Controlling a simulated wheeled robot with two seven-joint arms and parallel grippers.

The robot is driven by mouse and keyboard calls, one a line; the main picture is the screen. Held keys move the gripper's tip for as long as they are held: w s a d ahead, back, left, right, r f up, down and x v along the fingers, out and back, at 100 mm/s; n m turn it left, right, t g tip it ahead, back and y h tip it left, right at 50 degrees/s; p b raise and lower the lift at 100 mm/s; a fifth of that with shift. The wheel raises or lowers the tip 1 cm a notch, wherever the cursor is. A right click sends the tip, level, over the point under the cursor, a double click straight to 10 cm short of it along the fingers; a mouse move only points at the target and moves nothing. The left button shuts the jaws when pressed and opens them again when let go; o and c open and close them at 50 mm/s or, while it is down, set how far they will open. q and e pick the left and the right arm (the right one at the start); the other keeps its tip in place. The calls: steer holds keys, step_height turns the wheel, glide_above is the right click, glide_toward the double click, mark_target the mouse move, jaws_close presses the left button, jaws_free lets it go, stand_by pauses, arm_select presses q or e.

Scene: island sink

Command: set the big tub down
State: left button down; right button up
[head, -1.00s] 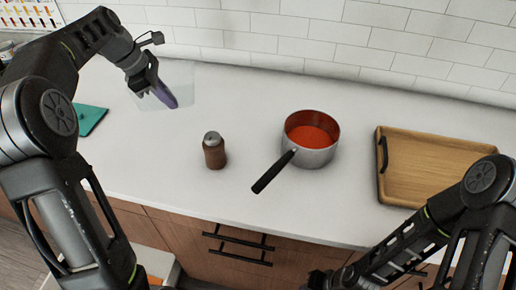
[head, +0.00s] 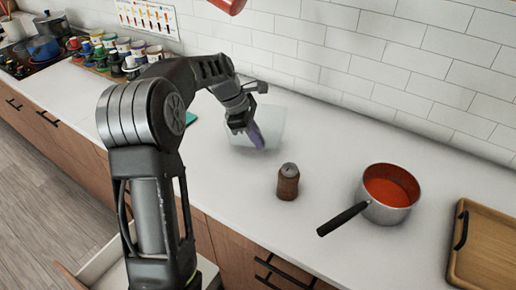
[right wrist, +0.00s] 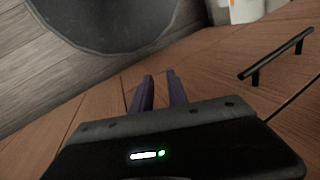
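The big tub (head: 273,128) is a clear, see-through box on the far side of the white counter, near the tiled wall. My left gripper (head: 256,137), with purple fingers, reaches down at the tub's left near side and appears shut on its wall. One finger shows clearly; the other is mostly hidden. I cannot tell whether the tub's base touches the counter. My right gripper (right wrist: 160,92) shows in the right wrist view, its two fingers apart with nothing between them, in front of the wooden cabinet fronts.
A brown shaker (head: 288,182) and a saucepan (head: 390,212) of red sauce stand right of the tub. A wooden tray (head: 485,250) is farther right. Several colourful jars (head: 118,55) stand at the back left. A drawer (head: 105,265) is open below. Bare counter surrounds the shaker.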

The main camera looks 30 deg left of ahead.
arm_select(q)
steer(key=shift+f, duration=1.8)
steer(key=shift+f, duration=0.15)
steer(key=c, duration=1.7)
jaws_free()
steer(key=v, duration=1.2)
